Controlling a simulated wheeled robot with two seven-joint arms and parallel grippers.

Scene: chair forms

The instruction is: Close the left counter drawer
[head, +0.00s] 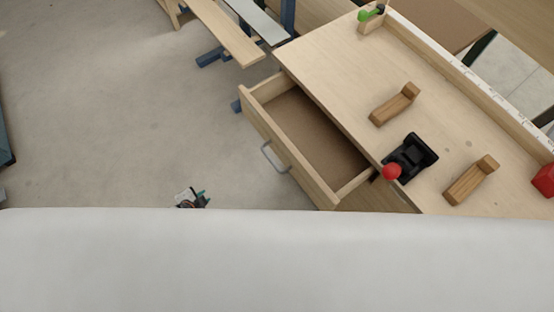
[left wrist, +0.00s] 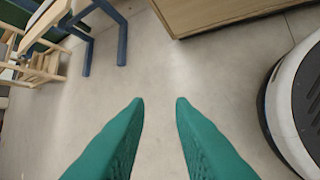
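The left counter drawer (head: 312,135) stands pulled out of the light wooden counter (head: 340,60) in the head view. It looks empty, and a grey bar handle (head: 270,156) is on its front. My left gripper (head: 193,197) shows small at the lower left of the drawer, apart from the handle, partly hidden by a large white surface. In the left wrist view, its two green fingers (left wrist: 160,101) are spread with only bare floor between them. My right gripper is in neither view.
On the counter are two wooden blocks (head: 395,104) (head: 471,180), a black tool with a red knob (head: 412,156), a green item (head: 371,12) and a red item (head: 544,180). A blue-legged bench (head: 225,33) stands beyond. The floor left of the drawer is clear.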

